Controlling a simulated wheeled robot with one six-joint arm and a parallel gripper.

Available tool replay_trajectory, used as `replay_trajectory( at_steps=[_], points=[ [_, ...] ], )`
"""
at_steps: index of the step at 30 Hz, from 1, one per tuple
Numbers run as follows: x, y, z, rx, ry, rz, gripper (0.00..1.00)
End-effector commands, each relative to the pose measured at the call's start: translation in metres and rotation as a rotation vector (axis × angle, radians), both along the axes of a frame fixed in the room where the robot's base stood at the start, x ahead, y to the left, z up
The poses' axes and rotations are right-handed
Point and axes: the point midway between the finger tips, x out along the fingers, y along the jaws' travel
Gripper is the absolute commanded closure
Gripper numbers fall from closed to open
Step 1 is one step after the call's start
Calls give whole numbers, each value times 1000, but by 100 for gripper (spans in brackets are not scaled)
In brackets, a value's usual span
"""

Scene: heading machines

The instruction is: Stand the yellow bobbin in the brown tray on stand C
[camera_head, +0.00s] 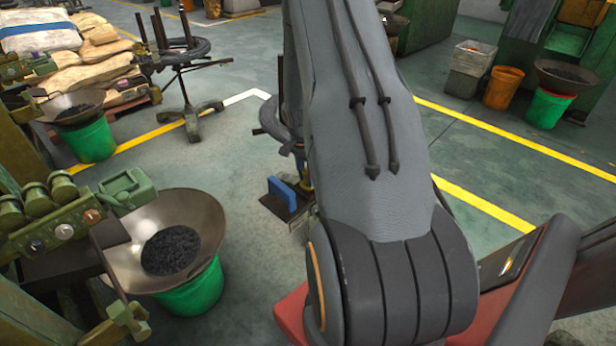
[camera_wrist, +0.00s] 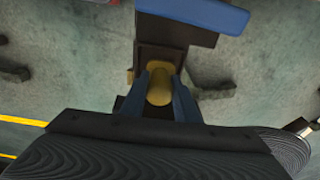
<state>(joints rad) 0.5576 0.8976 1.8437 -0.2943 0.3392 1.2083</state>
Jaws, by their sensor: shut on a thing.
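The yellow bobbin (camera_wrist: 159,88) is between the two blue fingers of my gripper (camera_wrist: 160,80) in the wrist view, and the fingers are shut on it. A small yellow part of it shows beside my arm in the head view (camera_head: 307,181). A dark brown tray-like surface (camera_wrist: 162,32) lies behind and around the bobbin in the wrist view. I cannot tell whether the bobbin touches it. A blue panel (camera_wrist: 200,12) stands at its far edge and also shows in the head view (camera_head: 282,195). I see no stand letter. My arm hides much of this spot in the head view.
A wide metal pan (camera_head: 205,215) of dark pieces sits on a green bucket (camera_head: 195,292) at the front left, beside green machinery (camera_head: 50,220). Sacks (camera_head: 95,55) are piled at the back left. Open floor (camera_head: 225,150) lies between.

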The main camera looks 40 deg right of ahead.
Motion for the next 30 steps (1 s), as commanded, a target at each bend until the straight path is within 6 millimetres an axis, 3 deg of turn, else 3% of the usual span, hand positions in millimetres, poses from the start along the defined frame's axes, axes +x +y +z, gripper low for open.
replay_trajectory(
  at_steps=[19,20,22,23,30],
  points=[
    [-3,0,-17,2,3,-1,96],
    [-3,0,-17,2,3,-1,69],
    [-3,0,-16,2,3,-1,57],
    [-3,0,-16,2,3,-2,53],
    [-3,0,-16,2,3,-1,53]
  ],
)
